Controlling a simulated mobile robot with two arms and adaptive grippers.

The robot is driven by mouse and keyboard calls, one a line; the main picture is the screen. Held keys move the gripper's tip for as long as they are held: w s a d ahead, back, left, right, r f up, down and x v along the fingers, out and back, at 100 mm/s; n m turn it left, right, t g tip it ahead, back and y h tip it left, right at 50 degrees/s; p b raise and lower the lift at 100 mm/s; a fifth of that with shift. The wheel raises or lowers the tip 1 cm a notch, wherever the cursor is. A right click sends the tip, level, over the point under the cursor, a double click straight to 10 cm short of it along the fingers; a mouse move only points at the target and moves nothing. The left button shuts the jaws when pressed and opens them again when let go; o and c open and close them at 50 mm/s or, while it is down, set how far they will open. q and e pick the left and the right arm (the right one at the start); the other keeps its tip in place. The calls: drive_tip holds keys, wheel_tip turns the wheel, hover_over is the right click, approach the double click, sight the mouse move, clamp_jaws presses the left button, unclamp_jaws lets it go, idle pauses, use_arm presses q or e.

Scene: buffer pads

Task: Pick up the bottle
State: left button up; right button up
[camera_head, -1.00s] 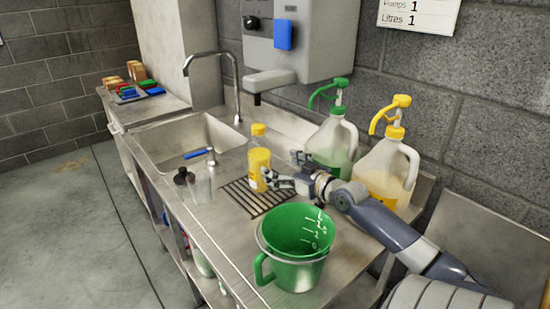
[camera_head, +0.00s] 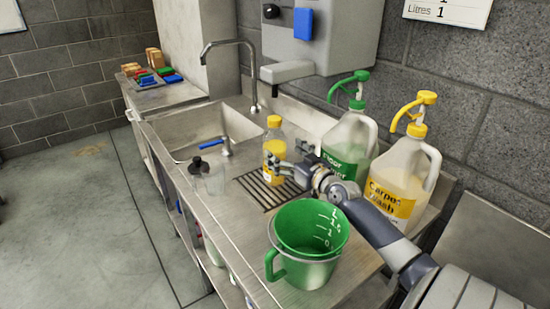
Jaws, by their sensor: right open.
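A small clear bottle (camera_head: 274,150) with a yellow cap and yellow label stands upright by the drain grid on the steel counter. My right gripper (camera_head: 283,160) is open, just to the right of the bottle, with its fingers pointing toward it. One finger is close to the bottle's lower right side; I cannot tell whether it touches. The fingers hide a little of the bottle's lower right edge. My left gripper is not in view.
A green measuring jug (camera_head: 309,240) stands in front. A green-pump jug (camera_head: 349,140) and a yellow-pump jug (camera_head: 400,185) stand behind my right arm. A clear spray-type bottle (camera_head: 207,178) is at the left, near the sink (camera_head: 190,135).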

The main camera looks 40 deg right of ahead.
drive_tip(key=shift+w+d+r, duration=0.1)
drive_tip(key=shift+w, duration=2.35)
drive_tip(key=shift+c, duration=0.2)
drive_tip(key=c, duration=1.4)
drive_tip(key=shift+r, duration=0.1)
drive_tip(key=shift+c, duration=1.4)
drive_tip(key=shift+r+p, duration=0.15)
drive_tip(key=shift+p, duration=0.25)
